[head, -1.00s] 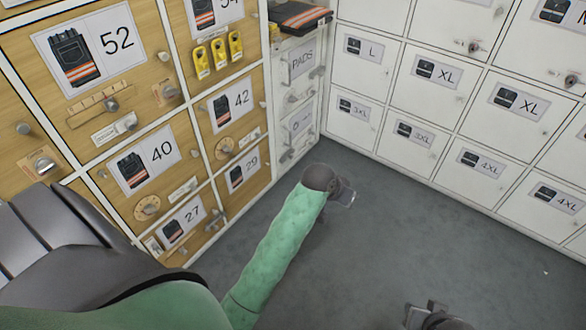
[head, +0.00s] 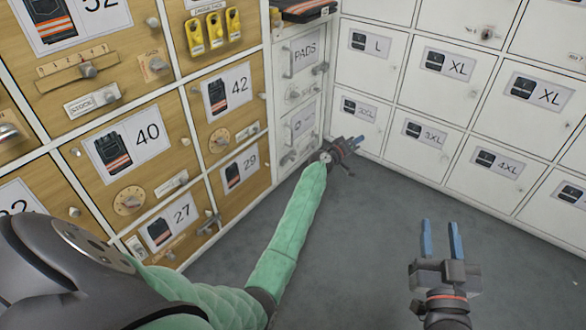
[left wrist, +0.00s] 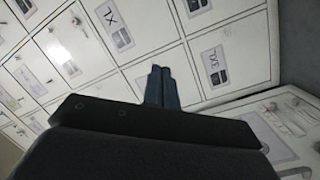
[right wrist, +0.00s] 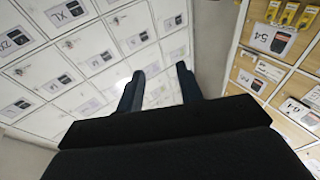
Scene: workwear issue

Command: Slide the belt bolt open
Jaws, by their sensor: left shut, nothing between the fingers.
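The narrow white column holds a door marked PADS (head: 303,52) and, below it, a door with a small label (head: 299,124) too small to read surely. A small metal bolt (head: 288,158) sits low on that lower door; I cannot tell for sure that it is the belt bolt, or its position. My left gripper (head: 358,140) is shut and empty, to the right of this column, apart from the bolt. Its closed fingers show in the left wrist view (left wrist: 161,86). My right gripper (head: 441,238) is open and empty over the floor; its parted fingers show in the right wrist view (right wrist: 160,88).
A wooden locker wall (head: 160,105) with numbered doors, knobs and dials stands at the left. White lockers (head: 440,105) marked with sizes stand at the right. A folded dark garment (head: 303,10) lies atop the narrow column. The grey floor (head: 355,255) between is clear.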

